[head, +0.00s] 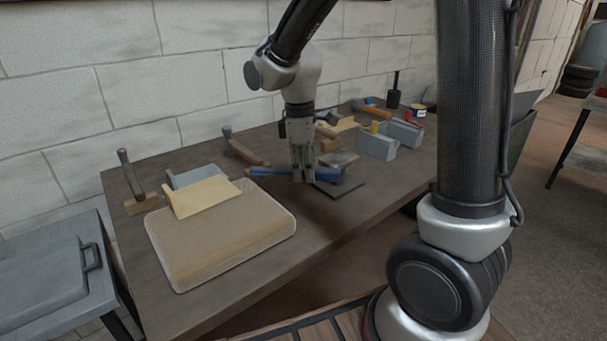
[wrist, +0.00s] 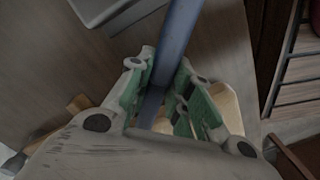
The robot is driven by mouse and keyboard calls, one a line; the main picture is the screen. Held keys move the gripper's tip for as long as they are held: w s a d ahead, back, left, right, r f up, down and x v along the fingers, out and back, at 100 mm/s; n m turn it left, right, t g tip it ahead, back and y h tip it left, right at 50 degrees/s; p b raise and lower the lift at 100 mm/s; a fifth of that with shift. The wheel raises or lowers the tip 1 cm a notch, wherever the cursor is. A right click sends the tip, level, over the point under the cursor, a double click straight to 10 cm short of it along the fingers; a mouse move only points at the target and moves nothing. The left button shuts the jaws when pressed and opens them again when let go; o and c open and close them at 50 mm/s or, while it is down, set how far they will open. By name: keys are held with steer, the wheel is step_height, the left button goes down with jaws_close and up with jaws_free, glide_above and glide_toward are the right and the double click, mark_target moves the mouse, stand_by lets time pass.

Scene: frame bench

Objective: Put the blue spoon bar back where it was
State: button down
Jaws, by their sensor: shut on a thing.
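The blue spoon bar (head: 268,173) is held near its middle by my gripper (head: 303,178), over the middle of the bench. It lies about level and runs left to right in the head view. Its left end is near the back right corner of the tan padded block. In the wrist view the blue bar (wrist: 176,42) passes between the green-lined fingers of my gripper (wrist: 157,88), which are shut on it. I cannot tell whether the bar touches anything below it. The fingers hide its middle.
A tan padded block (head: 225,240) carries a pale yellow piece (head: 200,196) at left. A dark plate (head: 343,188) and a grey block (head: 340,158) are just right of my gripper. Hammers (head: 245,152) lie behind; grey blocks (head: 377,145) stand right. The front bench strip is clear.

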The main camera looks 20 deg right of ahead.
steer(key=shift+f, duration=0.65)
steer(key=shift+f, duration=0.2)
steer(key=c, duration=1.3)
jaws_free()
step_height(320, 180, up, 12)
steer(key=r, duration=0.1)
steer(key=s+d+m+t, duration=0.2)
steer(key=s+d+m, duration=0.4)
steer(key=s, duration=0.3)
steer(key=s+d+m+t, duration=0.2)
steer(key=s+d+m, duration=0.4)
steer(key=s, duration=0.3)
steer(key=shift+d+r+m+t+y, duration=0.3)
steer(key=shift+d+r+t+y, duration=0.1)
